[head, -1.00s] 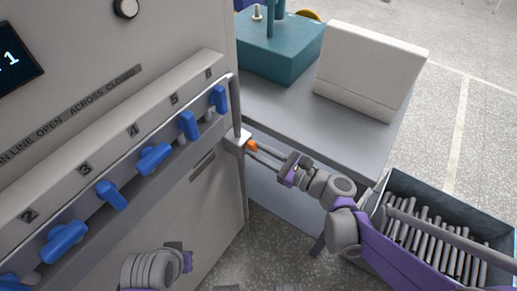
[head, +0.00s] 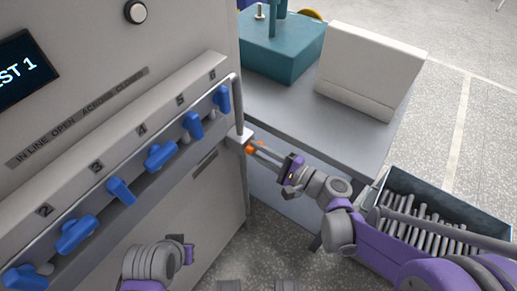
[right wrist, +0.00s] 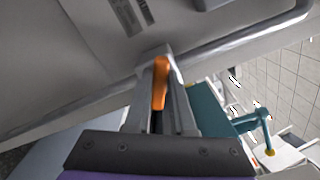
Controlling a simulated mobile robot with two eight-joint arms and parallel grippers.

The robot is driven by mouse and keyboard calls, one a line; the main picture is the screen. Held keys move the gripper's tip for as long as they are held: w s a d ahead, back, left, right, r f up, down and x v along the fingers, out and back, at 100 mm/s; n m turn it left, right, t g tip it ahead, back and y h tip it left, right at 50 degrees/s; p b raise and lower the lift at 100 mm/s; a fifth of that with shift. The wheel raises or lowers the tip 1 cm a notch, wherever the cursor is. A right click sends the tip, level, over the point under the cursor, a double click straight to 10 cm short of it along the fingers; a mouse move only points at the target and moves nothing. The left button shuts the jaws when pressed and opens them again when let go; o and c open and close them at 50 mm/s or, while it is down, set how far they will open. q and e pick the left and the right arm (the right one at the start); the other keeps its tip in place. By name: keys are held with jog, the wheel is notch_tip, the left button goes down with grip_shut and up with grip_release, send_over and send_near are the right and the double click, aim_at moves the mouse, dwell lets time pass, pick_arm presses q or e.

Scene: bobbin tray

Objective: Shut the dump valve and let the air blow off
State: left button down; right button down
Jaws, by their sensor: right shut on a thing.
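The dump valve shows as a small orange handle (head: 255,147) on a pale block at the right edge of the grey cabinet. My right gripper (head: 262,151) has its fingers along both sides of this handle and is shut on it. In the right wrist view the orange handle (right wrist: 160,82) lies between the two grey fingers, pointing back toward the palm. Part of my left arm shows at the bottom of the head view, but its fingers are hidden.
A row of blue valve levers (head: 161,155) runs along the cabinet behind a grey rail (head: 236,100). A dark display (head: 22,72) is at upper left. A grey table (head: 330,130) bears a teal machine (head: 283,50) and a white box (head: 368,70). A bin of metal rods (head: 380,210) stands at right.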

jog(key=n, duration=0.5)
jog(key=shift+s+f+n+p, duration=0.1)
jog(key=shift+f+n+p, duration=0.2)
jog(key=shift+n, duration=0.1)
dwell(0.4)
jog(key=c, duration=0.8)
grip_release()
jog(key=shift+o, duration=0.2)
jog(key=v, duration=1)
jog(key=shift+s+d+p, duration=0.2)
jog(key=shift+d+p, duration=0.1)
jog(key=shift+p, duration=0.05)
